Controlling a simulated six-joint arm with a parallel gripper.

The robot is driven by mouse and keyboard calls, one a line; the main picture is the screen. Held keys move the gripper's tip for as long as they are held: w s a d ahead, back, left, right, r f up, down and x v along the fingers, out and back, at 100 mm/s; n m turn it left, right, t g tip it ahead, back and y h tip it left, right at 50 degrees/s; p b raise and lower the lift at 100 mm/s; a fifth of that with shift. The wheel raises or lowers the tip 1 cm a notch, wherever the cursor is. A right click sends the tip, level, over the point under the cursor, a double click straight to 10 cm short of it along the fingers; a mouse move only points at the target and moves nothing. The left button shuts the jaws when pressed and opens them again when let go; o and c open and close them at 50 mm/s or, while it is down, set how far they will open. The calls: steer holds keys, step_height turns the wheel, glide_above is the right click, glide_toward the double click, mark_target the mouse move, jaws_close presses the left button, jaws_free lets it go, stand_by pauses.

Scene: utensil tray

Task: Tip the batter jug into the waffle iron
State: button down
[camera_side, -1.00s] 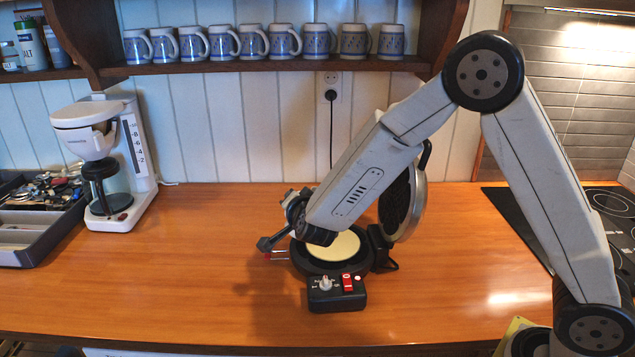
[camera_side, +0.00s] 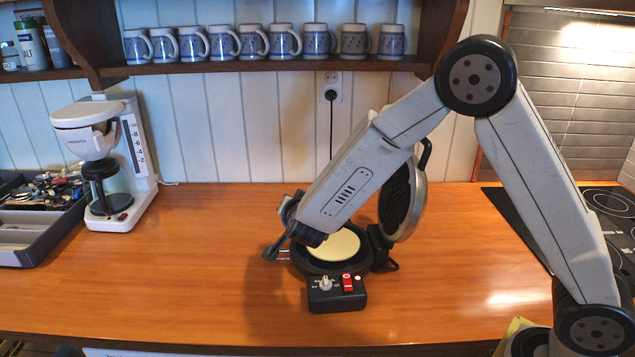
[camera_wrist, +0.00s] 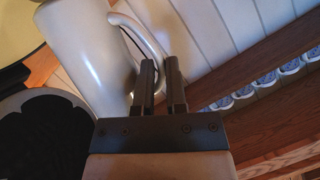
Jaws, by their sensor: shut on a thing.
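The waffle iron (camera_side: 308,266) stands open on the counter, its round lid (camera_side: 413,205) raised at the right. A pale yellow round of batter (camera_side: 338,246) lies on its lower plate. It also shows at the top left of the wrist view (camera_wrist: 15,35). The cream batter jug (camera_wrist: 85,60) is large at the upper left of the wrist view. My gripper (camera_wrist: 159,65) is shut on the jug's handle (camera_wrist: 147,35). In the side view my forearm hides most of the jug, so its exact tilt and spout cannot be made out.
A coffee maker (camera_side: 97,150) and a grey utensil tray (camera_side: 40,240) stand at the left. A shelf (camera_side: 250,66) with several blue mugs runs along the wall behind. The counter left of the iron is clear. A black hob (camera_side: 605,200) is at the right.

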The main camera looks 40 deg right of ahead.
steer(key=shift+d+f+n+g+h, duration=0.1)
steer(key=shift+f+n+g+h, duration=0.2)
steer(key=shift+f+n+g, duration=0.5)
steer(key=shift+r, duration=0.2)
steer(key=shift+r, duration=0.15)
steer(key=shift+r, duration=1.85)
steer(key=shift+s, duration=0.1)
